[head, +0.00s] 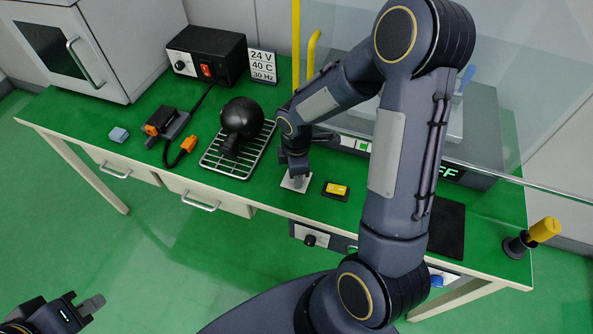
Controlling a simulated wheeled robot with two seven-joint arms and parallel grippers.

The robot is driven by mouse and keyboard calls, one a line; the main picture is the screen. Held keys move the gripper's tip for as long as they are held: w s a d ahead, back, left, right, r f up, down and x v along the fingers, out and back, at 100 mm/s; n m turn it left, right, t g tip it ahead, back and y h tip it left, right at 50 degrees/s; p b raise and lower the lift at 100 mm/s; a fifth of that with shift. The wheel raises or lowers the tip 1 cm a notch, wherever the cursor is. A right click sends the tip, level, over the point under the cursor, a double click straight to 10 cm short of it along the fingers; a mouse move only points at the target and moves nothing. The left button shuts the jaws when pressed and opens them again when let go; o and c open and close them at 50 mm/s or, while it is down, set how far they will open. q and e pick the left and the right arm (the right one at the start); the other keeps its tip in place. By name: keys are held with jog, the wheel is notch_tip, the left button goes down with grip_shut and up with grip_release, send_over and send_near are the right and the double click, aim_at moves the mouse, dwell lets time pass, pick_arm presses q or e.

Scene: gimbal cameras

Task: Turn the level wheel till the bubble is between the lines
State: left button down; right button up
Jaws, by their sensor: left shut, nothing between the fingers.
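No level wheel or bubble can be made out for certain. A pale strip with a small green patch (362,145) shows behind the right arm, on the bench; whether it holds the bubble, I cannot tell. My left gripper (92,304) is at the bottom left, over the floor and away from the bench, shut and empty. My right gripper (296,178) points down at a small white plate (290,184) near the bench's front edge. Its fingertips are too small and hidden to read, and contact is unclear. My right arm hides much of the bench's middle and right.
On the green bench (75,125) stand a wire rack (217,163) with a dark round object (241,117), a black power box (207,53), an orange-black tool (168,122) and a yellow-black block (336,190). A clear glass screen and lit display (450,174) stand at right. A black knob (310,240) is below the edge.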

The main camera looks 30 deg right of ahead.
jog(key=n+p, duration=0.1)
jog(key=n, duration=0.4)
jog(key=shift+n, duration=0.3)
dwell(0.4)
jog(key=o, duration=1)
jog(key=shift+r, duration=0.1)
notch_tip(320, 180, up, 8)
jog(key=shift+f, duration=0.15)
